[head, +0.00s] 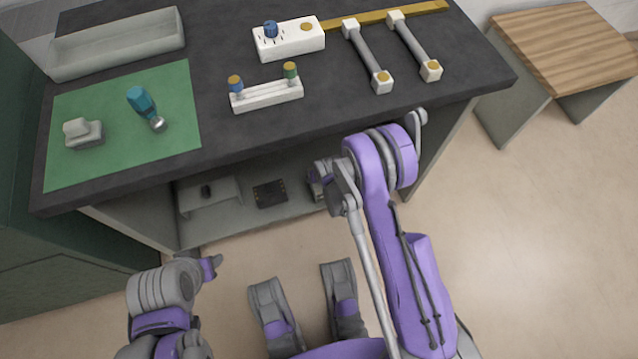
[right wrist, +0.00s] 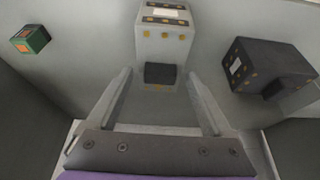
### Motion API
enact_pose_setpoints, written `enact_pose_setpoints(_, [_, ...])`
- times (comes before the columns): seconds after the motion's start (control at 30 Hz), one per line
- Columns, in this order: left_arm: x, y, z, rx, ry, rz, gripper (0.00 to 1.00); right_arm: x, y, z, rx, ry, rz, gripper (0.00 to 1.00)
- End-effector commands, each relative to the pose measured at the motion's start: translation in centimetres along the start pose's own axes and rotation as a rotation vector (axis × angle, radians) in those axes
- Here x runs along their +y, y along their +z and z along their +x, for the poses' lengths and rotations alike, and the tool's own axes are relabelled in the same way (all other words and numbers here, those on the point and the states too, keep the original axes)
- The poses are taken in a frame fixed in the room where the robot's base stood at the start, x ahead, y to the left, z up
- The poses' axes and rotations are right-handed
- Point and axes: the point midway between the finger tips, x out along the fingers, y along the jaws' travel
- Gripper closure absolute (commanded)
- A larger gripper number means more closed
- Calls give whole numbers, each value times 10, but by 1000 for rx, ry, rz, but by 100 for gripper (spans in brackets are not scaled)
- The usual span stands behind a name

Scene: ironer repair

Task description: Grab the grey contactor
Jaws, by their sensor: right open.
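The grey contactor (right wrist: 163,38) shows in the right wrist view as a light grey block with yellow terminals, dark label strips and a dark block at its near face. It is straight ahead of my right gripper (right wrist: 160,76). The gripper is open, one finger to each side of the contactor's near end, with nothing held. I cannot tell whether the fingers touch it. In the head view my right arm reaches to the shelf under the bench and hides this spot.
A dark box with yellow terminals (right wrist: 268,70) stands right of the contactor; a small green and orange block (right wrist: 30,40) is at the left. The dark bench top (head: 215,100) overhangs the shelf (head: 235,222). The shelf also bears a dark flat piece (head: 270,193).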

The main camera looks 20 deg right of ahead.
Motion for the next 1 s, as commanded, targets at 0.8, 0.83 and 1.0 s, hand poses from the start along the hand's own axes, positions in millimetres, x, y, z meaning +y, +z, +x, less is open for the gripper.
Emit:
enact_pose_setpoints(0.8, [0, 0, 0, 0, 0, 0, 50, 0, 0, -1, 0, 0, 0, 100])
enact_pose_setpoints(0.83, [0, 0, 0, 0, 0, 0, 50, 0, 0, -1, 0, 0, 0, 100])
enact_pose_setpoints(1.0, [0, 0, 0, 0, 0, 0, 50, 0, 0, -1, 0, 0, 0, 100])
